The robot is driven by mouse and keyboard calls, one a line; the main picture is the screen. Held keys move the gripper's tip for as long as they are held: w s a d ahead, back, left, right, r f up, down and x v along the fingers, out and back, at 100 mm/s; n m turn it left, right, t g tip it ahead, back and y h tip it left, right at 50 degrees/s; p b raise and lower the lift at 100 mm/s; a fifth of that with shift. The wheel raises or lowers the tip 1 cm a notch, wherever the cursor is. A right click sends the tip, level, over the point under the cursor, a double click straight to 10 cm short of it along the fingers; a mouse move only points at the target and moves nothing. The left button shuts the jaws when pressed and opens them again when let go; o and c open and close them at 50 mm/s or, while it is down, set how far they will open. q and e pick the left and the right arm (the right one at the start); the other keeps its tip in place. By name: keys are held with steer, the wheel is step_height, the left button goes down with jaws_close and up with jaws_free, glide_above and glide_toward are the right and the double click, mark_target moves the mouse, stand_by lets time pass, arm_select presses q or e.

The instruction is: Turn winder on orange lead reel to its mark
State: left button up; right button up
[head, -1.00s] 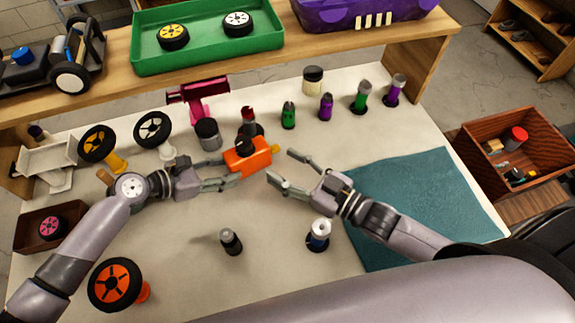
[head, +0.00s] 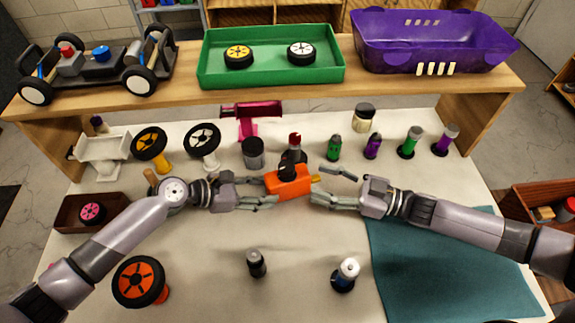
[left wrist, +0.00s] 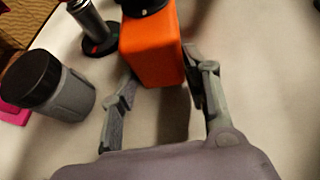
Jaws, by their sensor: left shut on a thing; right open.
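The orange lead reel (head: 290,186) is in the middle of the head view, with a black round part on top and a small yellow winder (head: 316,179) at its right end. My left gripper (head: 268,192) is shut on the reel from the left. In the left wrist view the orange body (left wrist: 152,50) sits between its fingers (left wrist: 158,78). My right gripper (head: 318,184) is open just right of the reel, its fingers above and below the winder. I cannot tell whether they touch it. The mark cannot be made out.
Several coloured bottles line the back right. Two small bottles (head: 257,263) (head: 346,274) stand in front. A teal mat (head: 440,265) lies at right. The table between the front bottles is clear.

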mark_target(288, 167)
steer(key=shift+g, duration=0.3)
steer(key=x, duration=0.3)
steer(key=w+x, duration=0.1)
steer(key=x, duration=0.2)
steer(key=w+x, duration=0.1)
steer(key=x, duration=0.2)
steer(key=shift+c, duration=0.4)
steer(key=c, duration=1.1)
steer(key=shift+s+m+t+h, duration=0.1)
steer(key=shift+m+t+h, duration=0.6)
steer(key=shift+m+t, duration=0.5)
steer(key=shift+t, duration=0.5)
steer(key=shift+h, duration=0.3)
steer(key=o, duration=1.2)
steer(key=shift+d, duration=0.1)
